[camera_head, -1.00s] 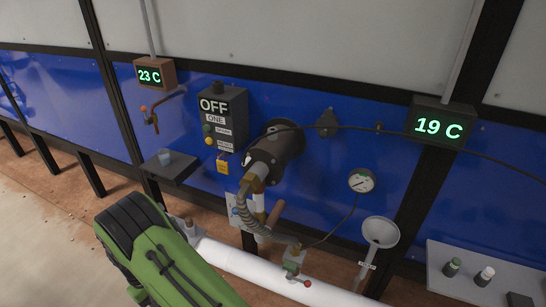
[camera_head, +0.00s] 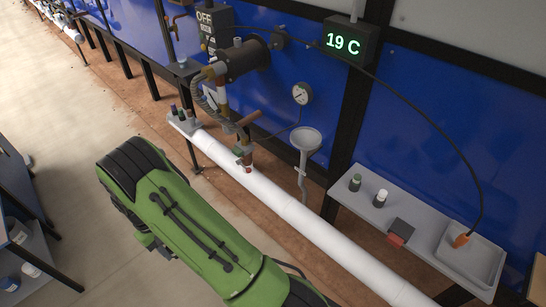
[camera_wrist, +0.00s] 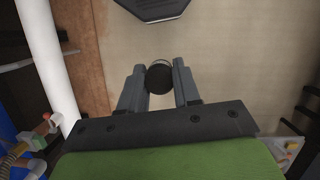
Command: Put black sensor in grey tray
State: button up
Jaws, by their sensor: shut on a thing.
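In the wrist view my gripper (camera_wrist: 159,88) is shut on a dark round thing (camera_wrist: 159,78), which looks like the black sensor. It sits between the two grey fingers, above the pale floor. In the head view my green arm hides the fingers and what they hold. The grey tray (camera_head: 486,267) lies at the right end of the grey shelf, far from my gripper. An orange plug on a black cable (camera_head: 461,240) is in the tray.
The shelf (camera_head: 365,205) also holds a green-capped vial (camera_head: 355,182), a white-capped vial (camera_head: 380,198) and a black and red block (camera_head: 400,232). A long white pipe (camera_head: 300,215) runs in front of it. A funnel (camera_head: 305,140) and a gauge (camera_head: 302,93) stand behind the pipe.

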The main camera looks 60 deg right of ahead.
aim_at(479, 262)
jog(key=k+z, duration=0.1)
jog(key=k, duration=0.3)
jog(key=k+l+z, duration=0.1)
jog(key=k, duration=0.25)
jog(key=l+z, duration=0.15)
jog(key=z, duration=0.35)
jog(key=k+l+z, duration=0.1)
jog(key=z, duration=0.35)
jog(key=l+z, duration=0.25)
jog(key=z, duration=0.25)
jog(key=i+z, duration=0.15)
jog(key=i, duration=0.25)
